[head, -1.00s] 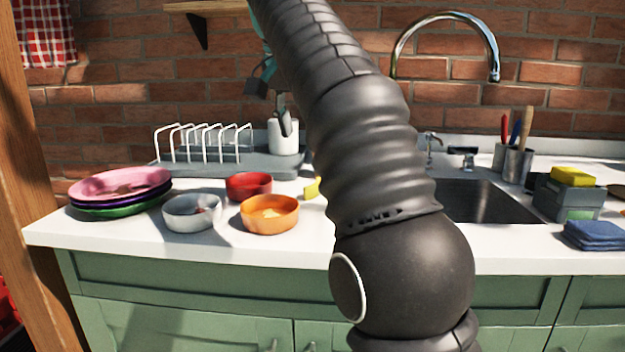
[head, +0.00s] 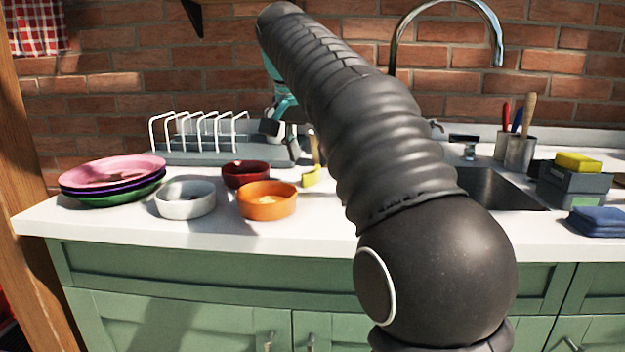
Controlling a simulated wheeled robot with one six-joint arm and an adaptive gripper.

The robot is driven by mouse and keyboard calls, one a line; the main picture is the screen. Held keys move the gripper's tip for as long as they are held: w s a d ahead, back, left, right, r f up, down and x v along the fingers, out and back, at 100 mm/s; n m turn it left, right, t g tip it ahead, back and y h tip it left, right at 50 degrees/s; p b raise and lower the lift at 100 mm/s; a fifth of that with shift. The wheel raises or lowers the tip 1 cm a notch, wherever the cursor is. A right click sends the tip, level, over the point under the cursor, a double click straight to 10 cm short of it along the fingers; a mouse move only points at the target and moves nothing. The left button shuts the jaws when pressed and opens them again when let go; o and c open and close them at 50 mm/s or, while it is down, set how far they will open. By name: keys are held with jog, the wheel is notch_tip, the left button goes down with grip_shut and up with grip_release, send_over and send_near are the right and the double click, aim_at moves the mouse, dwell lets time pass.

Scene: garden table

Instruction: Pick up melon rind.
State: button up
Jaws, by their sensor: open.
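A small yellow-green piece, which looks like the melon rind (head: 311,177), lies on the white counter just right of the red bowl and behind the orange bowl. My gripper (head: 300,152) is in the head view, small and partly hidden behind my arm. It points down, open, above and a little behind the rind, with no visible contact. The exact gap between them is hard to tell.
A red bowl (head: 246,174), an orange bowl (head: 267,200) and a grey-white bowl (head: 186,199) stand left of the rind. Stacked plates (head: 112,172) are farther left. A dish rack (head: 190,150) stands behind. The sink (head: 500,190) is right of my arm.

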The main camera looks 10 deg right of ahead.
aim_at(312, 170)
jog(key=b+x, duration=0.1)
jog(key=x, duration=0.3)
jog(key=shift+w+f, duration=0.1)
jog(key=shift+f, duration=0.1)
grip_shut()
